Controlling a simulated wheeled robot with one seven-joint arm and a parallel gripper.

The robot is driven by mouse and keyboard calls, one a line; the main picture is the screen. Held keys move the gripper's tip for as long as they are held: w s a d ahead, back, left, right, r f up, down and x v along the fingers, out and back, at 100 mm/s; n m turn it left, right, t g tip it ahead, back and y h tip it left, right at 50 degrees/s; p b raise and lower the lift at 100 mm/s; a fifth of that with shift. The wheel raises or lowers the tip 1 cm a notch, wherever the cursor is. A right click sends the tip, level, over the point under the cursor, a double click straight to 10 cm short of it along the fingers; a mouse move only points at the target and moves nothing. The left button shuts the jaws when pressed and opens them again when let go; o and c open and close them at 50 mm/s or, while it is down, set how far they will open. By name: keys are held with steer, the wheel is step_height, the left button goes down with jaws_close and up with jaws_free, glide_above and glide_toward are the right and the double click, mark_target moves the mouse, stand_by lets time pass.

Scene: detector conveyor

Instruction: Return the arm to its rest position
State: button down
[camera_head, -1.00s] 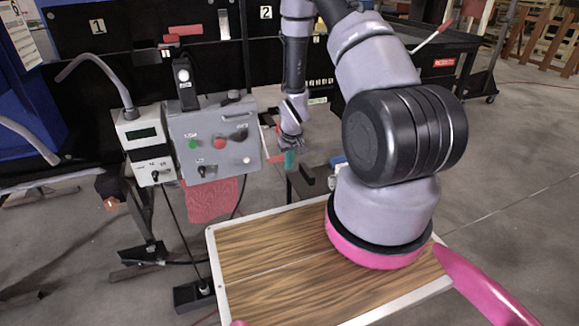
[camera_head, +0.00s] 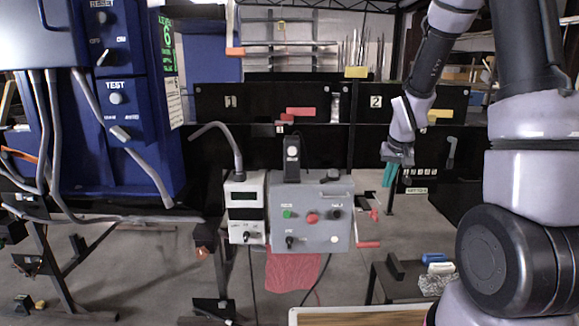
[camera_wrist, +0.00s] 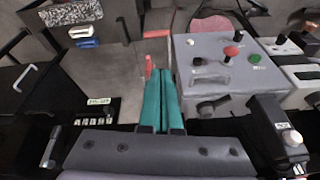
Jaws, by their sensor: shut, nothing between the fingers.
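My gripper (camera_head: 390,173) hangs at the right of the head view, with teal fingers pointing down. In the wrist view its two teal fingers (camera_wrist: 163,100) lie side by side, closed with nothing between them. My arm rises from the lower right and bends over at the top. The gripper is in front of the black racks, to the right of and above the grey control box (camera_head: 312,215). The box, with green, red and black controls, also shows in the wrist view (camera_wrist: 222,85). I see no contact between gripper and box.
A small meter box (camera_head: 244,212) with a curved grey pipe stands left of the control box. A blue cabinet (camera_head: 120,150) fills the left. A low black stand (camera_head: 385,285) holds blue and white items. A wooden tabletop (camera_head: 360,318) shows at the bottom.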

steer(key=s+a+r+m+t, duration=0.1)
steer(key=s+r, duration=0.4)
steer(key=r, duration=0.4)
steer(key=s+a+r+t, duration=0.1)
steer(key=s+r, duration=0.4)
steer(key=r, duration=0.3)
steer(key=s+a+r+y, duration=0.1)
steer(key=s+r, duration=0.3)
steer(key=s, duration=0.3)
steer(key=s+a+r+m+t+y, duration=0.1)
steer(key=s+r, duration=0.3)
steer(key=s, duration=0.3)
steer(key=shift+a, duration=0.35)
steer(key=shift+w, duration=0.1)
